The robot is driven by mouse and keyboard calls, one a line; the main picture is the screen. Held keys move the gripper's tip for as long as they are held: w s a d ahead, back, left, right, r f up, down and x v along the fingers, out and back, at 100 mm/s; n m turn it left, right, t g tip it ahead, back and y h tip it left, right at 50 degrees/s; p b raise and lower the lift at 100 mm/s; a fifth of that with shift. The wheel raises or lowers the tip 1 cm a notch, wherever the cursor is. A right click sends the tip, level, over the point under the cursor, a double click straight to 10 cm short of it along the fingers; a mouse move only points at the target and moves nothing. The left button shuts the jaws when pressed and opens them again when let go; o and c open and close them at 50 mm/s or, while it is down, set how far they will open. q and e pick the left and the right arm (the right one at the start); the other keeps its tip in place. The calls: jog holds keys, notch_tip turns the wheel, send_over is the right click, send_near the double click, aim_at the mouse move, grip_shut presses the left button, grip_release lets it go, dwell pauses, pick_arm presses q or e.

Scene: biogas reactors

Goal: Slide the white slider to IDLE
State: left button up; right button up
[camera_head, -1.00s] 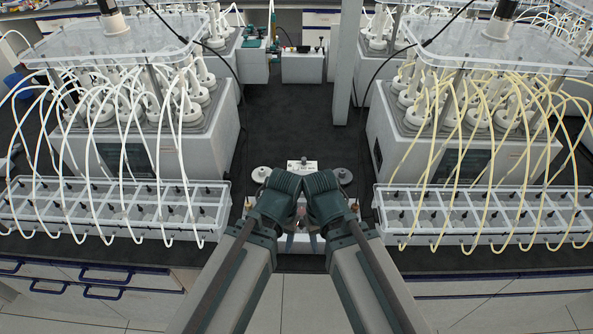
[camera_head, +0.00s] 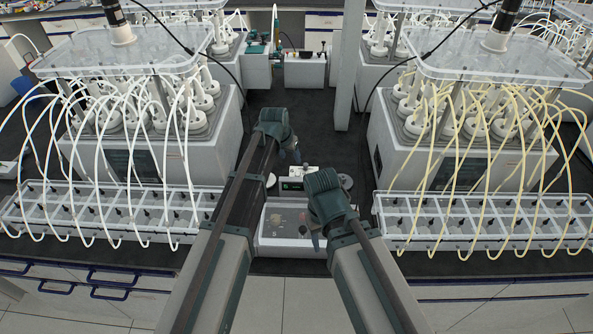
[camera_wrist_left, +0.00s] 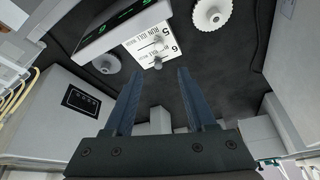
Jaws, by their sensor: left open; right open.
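A small instrument with a green display (camera_head: 291,186) stands on the dark bench at the centre. Its white label panel (camera_wrist_left: 150,40), with RUN and IDLE lettering, shows in the left wrist view. A small pale knob (camera_wrist_left: 157,63), apparently the slider, sits at the panel's near edge; its exact setting is unclear. My left gripper (camera_head: 298,157) is open and empty behind the instrument. In the wrist view its fingertips (camera_wrist_left: 156,72) lie either side of the knob in the picture; contact cannot be told. My right gripper (camera_head: 315,240) is open, pointing down at the front box's right side.
White round discs stand left (camera_head: 270,181) and right (camera_head: 346,181) of the instrument. A clear-topped box (camera_head: 283,228) is in front. Reactors with white tubes (camera_head: 140,150) and yellow tubes (camera_head: 470,150) flank the spot, with bottle trays before them.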

aim_at(298, 174)
pick_arm(q)
jog(key=b+x, duration=1.2)
jog(key=x, duration=0.2)
jog(key=shift+s+b, duration=0.15)
jog(key=shift+b, duration=0.25)
pick_arm(e)
notch_tip(298, 174, down, 13)
jog(key=shift+r, duration=0.1)
pick_arm(q)
jog(key=shift+c, duration=0.3)
grip_shut()
jog(key=shift+d, duration=0.1)
